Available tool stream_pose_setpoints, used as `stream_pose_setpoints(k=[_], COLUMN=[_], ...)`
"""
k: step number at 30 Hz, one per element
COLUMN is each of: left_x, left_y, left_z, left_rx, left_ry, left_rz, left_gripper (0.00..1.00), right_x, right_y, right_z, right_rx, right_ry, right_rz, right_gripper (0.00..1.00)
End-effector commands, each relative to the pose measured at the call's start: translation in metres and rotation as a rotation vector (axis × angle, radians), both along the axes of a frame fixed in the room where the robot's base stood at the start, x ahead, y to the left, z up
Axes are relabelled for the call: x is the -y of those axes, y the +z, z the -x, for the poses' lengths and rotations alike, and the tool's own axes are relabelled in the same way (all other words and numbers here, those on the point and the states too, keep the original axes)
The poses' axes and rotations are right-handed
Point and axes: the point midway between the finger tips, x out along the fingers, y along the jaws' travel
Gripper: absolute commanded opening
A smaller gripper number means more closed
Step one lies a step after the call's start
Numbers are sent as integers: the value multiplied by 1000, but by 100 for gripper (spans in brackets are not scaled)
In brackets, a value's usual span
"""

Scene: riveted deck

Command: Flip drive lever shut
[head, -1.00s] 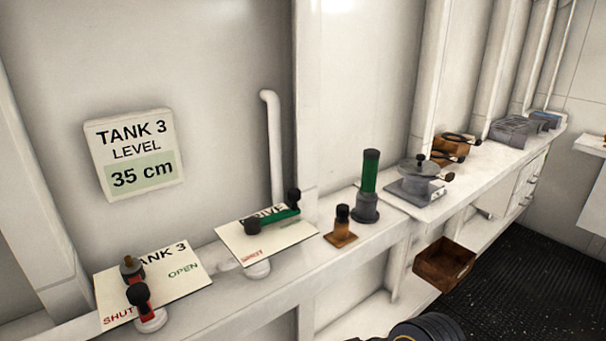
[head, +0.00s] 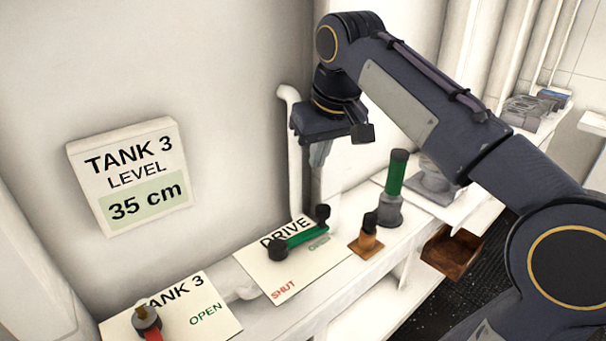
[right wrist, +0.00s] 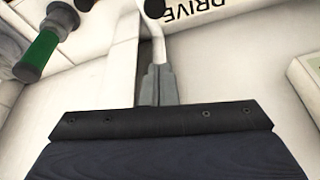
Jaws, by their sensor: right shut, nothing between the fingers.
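The drive lever (head: 300,236) is a green bar with black ends, lying across the DRIVE plate (head: 290,262). Its near end is at the plate's left and its far knob at the upper right, by the OPEN word; the red SHUT word is at the lower left. In the right wrist view the DRIVE plate (right wrist: 205,10) shows at the top edge. My right gripper (head: 320,155) hangs above and behind the lever, apart from it. Its fingers (right wrist: 158,85) are together and empty. My left gripper is not in view.
The TANK 3 plate (head: 195,312) with a red lever (head: 153,334) lies at the left. A green cylinder (head: 395,178) and a small wooden-based part (head: 367,240) stand right of the drive lever. A wooden box (head: 452,252) sits lower right. A pipe (head: 294,150) rises behind.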

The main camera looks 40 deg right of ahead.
Motion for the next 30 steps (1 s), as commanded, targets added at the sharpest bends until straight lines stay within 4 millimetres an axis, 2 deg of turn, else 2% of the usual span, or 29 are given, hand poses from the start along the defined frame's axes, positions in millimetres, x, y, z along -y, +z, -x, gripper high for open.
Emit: stream_pose_setpoints(k=[4, 12, 16, 20, 30], left_x=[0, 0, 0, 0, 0], left_y=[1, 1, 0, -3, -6], left_z=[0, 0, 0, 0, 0], left_rx=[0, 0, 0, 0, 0], left_ry=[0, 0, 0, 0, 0], left_rz=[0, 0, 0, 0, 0], left_gripper=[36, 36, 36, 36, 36], right_x=[5, 5, 5, 7, 11], right_y=[9, 8, 2, -16, -84], right_z=[-5, -5, -7, -12, -36], right_rx=[-5, -4, -6, -8, -9], right_ry=[-15, -15, -15, -16, -16], right_rz=[6, 6, 6, 6, 5], right_gripper=[0, 0, 0, 0, 0])
